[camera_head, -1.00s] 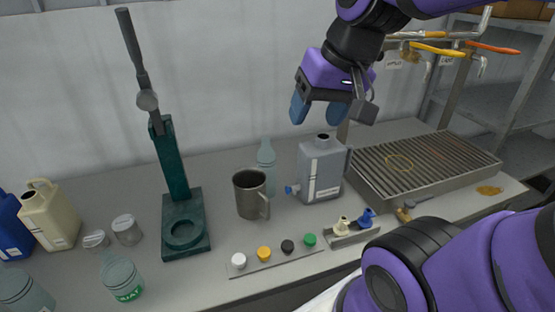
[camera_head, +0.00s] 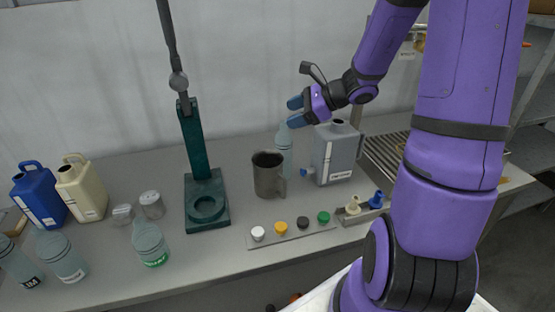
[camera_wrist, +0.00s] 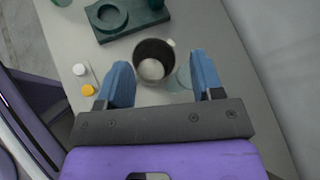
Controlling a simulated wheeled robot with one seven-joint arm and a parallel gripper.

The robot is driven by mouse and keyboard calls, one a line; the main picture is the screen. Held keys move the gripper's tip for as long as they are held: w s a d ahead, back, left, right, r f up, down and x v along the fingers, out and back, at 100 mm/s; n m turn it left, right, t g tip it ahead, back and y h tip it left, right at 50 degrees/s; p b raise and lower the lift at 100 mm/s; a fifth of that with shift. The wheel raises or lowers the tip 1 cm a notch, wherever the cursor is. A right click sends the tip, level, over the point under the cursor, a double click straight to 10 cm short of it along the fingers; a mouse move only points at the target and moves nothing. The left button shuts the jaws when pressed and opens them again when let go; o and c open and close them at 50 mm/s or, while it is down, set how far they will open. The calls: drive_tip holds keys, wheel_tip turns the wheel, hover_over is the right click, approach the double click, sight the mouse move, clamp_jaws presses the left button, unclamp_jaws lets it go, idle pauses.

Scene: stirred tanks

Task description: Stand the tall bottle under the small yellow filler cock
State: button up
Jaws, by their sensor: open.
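The tall bottle (camera_head: 284,150) is pale, grey-green and see-through. It stands upright on the bench behind the steel mug. I take this narrow-necked bottle for the task's one. My gripper (camera_head: 294,112) is open and empty, with its blue fingers held sideways close to the bottle's top; I cannot tell whether they touch. In the wrist view the bottle (camera_wrist: 181,79) shows faintly between the fingers, nearer the right one. The filler cocks are mostly hidden behind my arm; only a small yellow-orange bit (camera_head: 419,43) shows at the upper right.
The steel mug (camera_head: 268,176) stands just in front of the bottle, and a grey canister (camera_head: 336,153) close at its right. A green press (camera_head: 206,201) stands at the left. A slatted drain tray (camera_head: 384,150) lies partly behind my arm. A cap strip (camera_head: 292,236) lies in front.

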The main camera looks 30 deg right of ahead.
drive_tip(key=w+d+f+m+t+h, duration=0.2)
drive_tip(key=d+f+m+t, duration=0.1)
drive_tip(key=d+f+m, duration=0.35)
drive_tip(key=shift+m, duration=0.25)
drive_tip(key=x, duration=1)
drive_tip(key=shift+w+r, duration=0.2)
drive_tip(key=shift+w, duration=0.25)
drive_tip(key=shift+c, duration=0.2)
clamp_jaws()
